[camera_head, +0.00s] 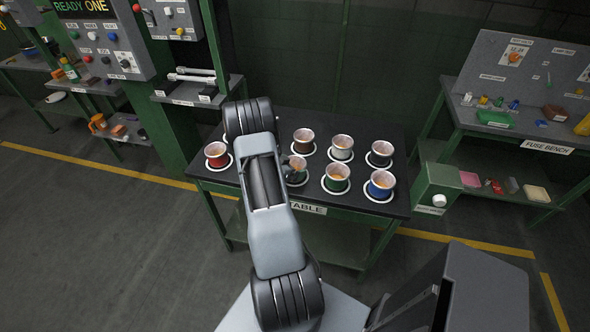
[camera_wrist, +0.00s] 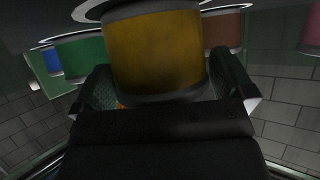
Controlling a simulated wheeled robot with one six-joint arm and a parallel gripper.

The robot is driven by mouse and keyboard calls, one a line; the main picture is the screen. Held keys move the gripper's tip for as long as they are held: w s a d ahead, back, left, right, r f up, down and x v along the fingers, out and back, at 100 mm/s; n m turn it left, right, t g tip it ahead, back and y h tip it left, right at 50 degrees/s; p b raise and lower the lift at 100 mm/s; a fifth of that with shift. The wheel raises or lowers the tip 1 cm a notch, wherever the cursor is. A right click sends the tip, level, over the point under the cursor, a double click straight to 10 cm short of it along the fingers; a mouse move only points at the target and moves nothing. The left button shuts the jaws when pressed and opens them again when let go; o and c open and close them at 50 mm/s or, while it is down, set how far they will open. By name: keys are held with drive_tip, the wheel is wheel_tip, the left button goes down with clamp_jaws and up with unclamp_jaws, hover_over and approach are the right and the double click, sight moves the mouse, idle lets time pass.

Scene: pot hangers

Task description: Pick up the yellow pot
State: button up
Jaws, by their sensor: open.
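The yellow pot (camera_wrist: 155,50) fills the upper middle of the wrist view, very close. My gripper (camera_wrist: 165,92) is open, with one dark green finger on each side of the pot. I cannot tell whether the fingers touch it. In the head view my arm hides most of the gripper. A pot (camera_head: 298,164) partly behind my arm stands in the front row, left of the green pot (camera_head: 336,178); its wall colour is unclear there.
The dark table (camera_head: 395,208) holds several pots on white rings. A blue pot (camera_head: 380,185) is at the right, and a red pot (camera_head: 217,154) is at the left. In the wrist view a green pot (camera_wrist: 83,60) and a brown-red pot (camera_wrist: 222,32) flank the yellow one.

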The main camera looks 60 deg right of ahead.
drive_tip(key=shift+c, duration=0.4)
drive_tip(key=c, duration=0.6)
drive_tip(key=shift+o, duration=0.2)
drive_tip(key=shift+r, duration=0.1)
